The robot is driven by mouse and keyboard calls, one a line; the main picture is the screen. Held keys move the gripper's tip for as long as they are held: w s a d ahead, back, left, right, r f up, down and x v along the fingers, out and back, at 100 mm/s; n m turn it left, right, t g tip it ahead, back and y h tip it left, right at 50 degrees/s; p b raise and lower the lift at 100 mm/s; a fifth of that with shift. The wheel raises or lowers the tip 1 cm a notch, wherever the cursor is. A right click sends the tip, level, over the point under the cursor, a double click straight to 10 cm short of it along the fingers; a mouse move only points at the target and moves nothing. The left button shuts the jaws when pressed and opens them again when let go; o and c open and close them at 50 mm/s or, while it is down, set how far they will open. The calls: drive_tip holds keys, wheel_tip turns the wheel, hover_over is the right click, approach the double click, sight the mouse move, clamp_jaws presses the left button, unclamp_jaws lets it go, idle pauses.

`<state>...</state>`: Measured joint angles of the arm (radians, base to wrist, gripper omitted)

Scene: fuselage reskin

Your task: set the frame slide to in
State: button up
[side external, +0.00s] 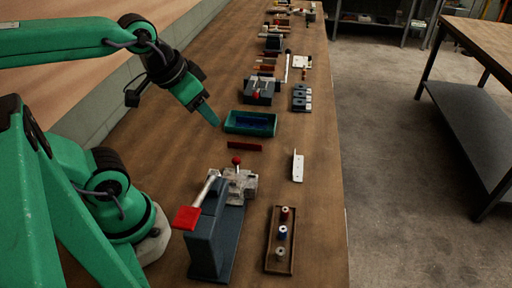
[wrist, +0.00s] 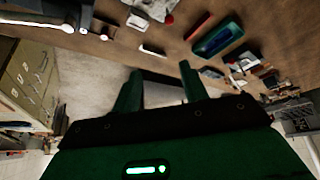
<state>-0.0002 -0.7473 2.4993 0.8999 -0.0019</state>
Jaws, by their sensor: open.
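My gripper (side external: 211,116) is above the bench beside the green tray, with nothing visible in it. In the wrist view its two fingers (wrist: 158,78) stand apart with a clear gap. A grey fixture (side external: 211,238) stands at the front of the bench, with a red pad (side external: 187,217) on a metal rod. A metal block with a red ball knob (side external: 236,161) adjoins it. Farther back is another dark block with a red knob (side external: 257,94). I cannot tell which of these is the frame slide, nor its setting. My gripper is apart from them all.
The green tray (side external: 231,129) with a blue inside sits mid-bench, with a dark red bar (side external: 244,146) before it. A white bracket (side external: 298,166) and a wooden tray (side external: 268,258) of small spools lie to the right. Several other fixtures line the far bench.

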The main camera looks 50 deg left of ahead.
drive_tip(key=shift+w, duration=0.15)
drive_tip(key=n+g, duration=0.5)
drive_tip(key=n, duration=0.1)
hover_over(236, 160)
drive_tip(key=f, duration=1.2)
drive_tip(key=shift+w+a+f, duration=0.1)
drive_tip(key=shift+a+f, duration=0.1)
drive_tip(key=shift+f, duration=0.2)
drive_tip(key=shift+w+a+f+n+g, duration=0.1)
drive_tip(key=shift+f+n+g, duration=0.2)
drive_tip(key=shift+f+n, duration=0.15)
drive_tip(key=shift+f, duration=3.9)
